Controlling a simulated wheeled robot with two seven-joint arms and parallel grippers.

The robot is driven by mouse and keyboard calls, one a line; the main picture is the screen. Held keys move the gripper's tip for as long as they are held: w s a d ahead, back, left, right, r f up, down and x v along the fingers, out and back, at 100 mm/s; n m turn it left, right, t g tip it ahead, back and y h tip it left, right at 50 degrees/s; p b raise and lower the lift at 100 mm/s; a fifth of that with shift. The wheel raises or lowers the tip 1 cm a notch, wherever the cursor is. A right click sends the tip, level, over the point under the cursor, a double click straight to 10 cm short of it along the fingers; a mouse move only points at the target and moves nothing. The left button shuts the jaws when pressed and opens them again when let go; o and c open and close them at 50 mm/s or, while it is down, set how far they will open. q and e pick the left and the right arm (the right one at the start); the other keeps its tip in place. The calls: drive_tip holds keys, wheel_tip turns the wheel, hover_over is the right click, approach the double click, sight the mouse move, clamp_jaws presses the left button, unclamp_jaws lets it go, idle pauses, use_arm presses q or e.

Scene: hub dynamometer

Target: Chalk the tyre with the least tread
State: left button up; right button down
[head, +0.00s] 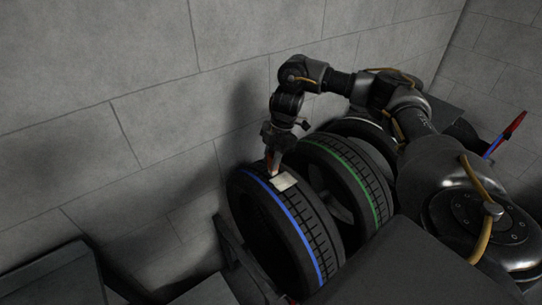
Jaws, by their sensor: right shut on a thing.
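A tyre with a blue stripe (310,243) stands upright at the front of a row. A tyre with a green stripe (354,173) stands behind it, and a third tyre with a pale stripe (366,128) is partly hidden by my right arm. A pale, flat-looking patch (285,182) lies on the blue-striped tyre's tread near its top; I cannot tell if it is a mark or a block. My right gripper (275,166) points down at the top of this tyre, beside the patch. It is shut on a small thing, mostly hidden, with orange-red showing. My left gripper is out of view.
A grey block wall (130,140) rises close behind the tyres. A dark frame (243,262) stands beside the blue-striped tyre. A dark flat-topped unit (50,280) is at the lower left. A red and blue rod-like thing (506,135) sticks up at the right.

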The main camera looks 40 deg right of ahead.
drive_tip(key=r+p, duration=0.2)
drive_tip(key=r, duration=0.1)
drive_tip(key=shift+s+d+r, duration=0.1)
drive_tip(key=shift+s+d, duration=0.05)
drive_tip(key=shift+s, duration=0.25)
drive_tip(key=shift+r+p, duration=0.3)
drive_tip(key=shift+r, duration=0.05)
drive_tip(key=shift+w+r, duration=0.15)
drive_tip(key=shift+w, duration=0.05)
drive_tip(key=shift+r, duration=0.65)
drive_tip(key=shift+s+r, duration=0.1)
drive_tip(key=shift+r, duration=0.15)
